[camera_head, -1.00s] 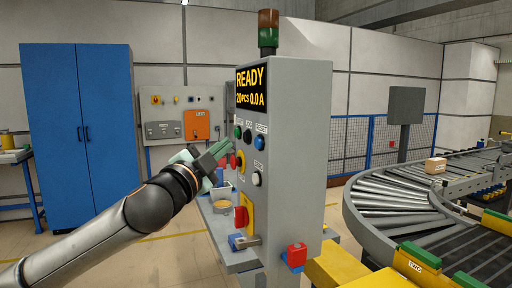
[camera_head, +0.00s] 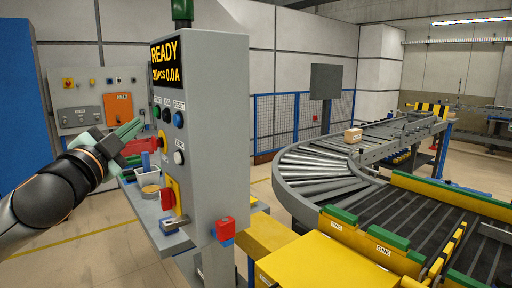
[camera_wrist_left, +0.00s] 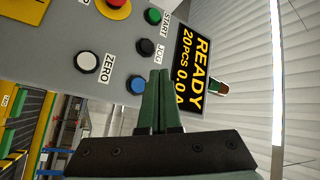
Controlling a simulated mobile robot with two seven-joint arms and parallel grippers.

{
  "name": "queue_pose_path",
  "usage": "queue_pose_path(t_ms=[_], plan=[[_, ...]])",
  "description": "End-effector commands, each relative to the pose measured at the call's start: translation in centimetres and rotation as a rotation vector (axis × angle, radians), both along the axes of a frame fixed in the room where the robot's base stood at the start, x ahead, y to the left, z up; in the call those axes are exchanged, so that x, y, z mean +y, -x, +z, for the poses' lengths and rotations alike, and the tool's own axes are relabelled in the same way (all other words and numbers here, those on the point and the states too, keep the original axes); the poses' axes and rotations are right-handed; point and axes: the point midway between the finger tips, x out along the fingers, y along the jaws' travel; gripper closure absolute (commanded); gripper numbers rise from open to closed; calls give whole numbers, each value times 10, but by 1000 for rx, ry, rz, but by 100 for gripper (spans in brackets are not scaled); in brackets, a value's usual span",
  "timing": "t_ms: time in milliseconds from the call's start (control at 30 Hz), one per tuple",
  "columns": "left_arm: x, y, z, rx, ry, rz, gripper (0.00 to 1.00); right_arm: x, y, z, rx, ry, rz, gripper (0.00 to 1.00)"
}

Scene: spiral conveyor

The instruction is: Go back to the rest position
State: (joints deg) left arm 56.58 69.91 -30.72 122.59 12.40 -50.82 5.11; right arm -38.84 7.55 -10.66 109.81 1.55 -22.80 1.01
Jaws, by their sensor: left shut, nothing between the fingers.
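My left gripper (camera_head: 136,129) is in front of the grey control cabinet (camera_head: 215,130), at the left of its button panel. It is shut and empty, its green fingers together. In the left wrist view the shut fingers (camera_wrist_left: 158,100) point at the panel between the blue button (camera_wrist_left: 136,84) and the display (camera_wrist_left: 192,70). The display reads READY, 20 PCS, 0.0 A. Whether the fingertips touch the panel I cannot tell. My right gripper is in neither view.
A shelf on the cabinet holds a bowl (camera_head: 150,190) and a white bin (camera_head: 150,176). A red button box (camera_head: 225,229) sits on the cabinet's lower corner. The roller conveyor (camera_head: 320,180) with a cardboard box (camera_head: 353,135) curves at the right. A blue locker (camera_head: 24,110) stands far left.

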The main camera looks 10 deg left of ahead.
Motion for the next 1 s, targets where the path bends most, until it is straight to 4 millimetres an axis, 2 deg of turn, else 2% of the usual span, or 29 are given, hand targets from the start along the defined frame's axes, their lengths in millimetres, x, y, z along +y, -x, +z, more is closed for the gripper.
queue_pose_path(t_ms=[67, 167, 267, 333, 467, 600, 667, 800, 900, 1000], plan=[[-6, -4, -13, 24, 10, -10, 100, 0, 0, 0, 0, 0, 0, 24], [-22, -11, -49, 90, 41, -32, 100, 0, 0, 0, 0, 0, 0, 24], [-44, -16, -106, 197, 98, -56, 100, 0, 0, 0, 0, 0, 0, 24], [-60, -14, -151, 284, 149, -68, 100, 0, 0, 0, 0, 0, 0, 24], [-84, 2, -230, 443, 252, -70, 100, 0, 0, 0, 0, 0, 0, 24], [-103, 35, -309, 621, 372, -43, 100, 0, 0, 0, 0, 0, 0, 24], [-110, 53, -340, 698, 426, -22, 100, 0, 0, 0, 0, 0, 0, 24], [-122, 106, -408, 884, 553, 49, 100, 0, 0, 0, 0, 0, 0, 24], [-127, 149, -448, 1011, 638, 117, 100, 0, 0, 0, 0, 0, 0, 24], [-130, 190, -477, 1120, 711, 189, 100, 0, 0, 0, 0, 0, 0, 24]])
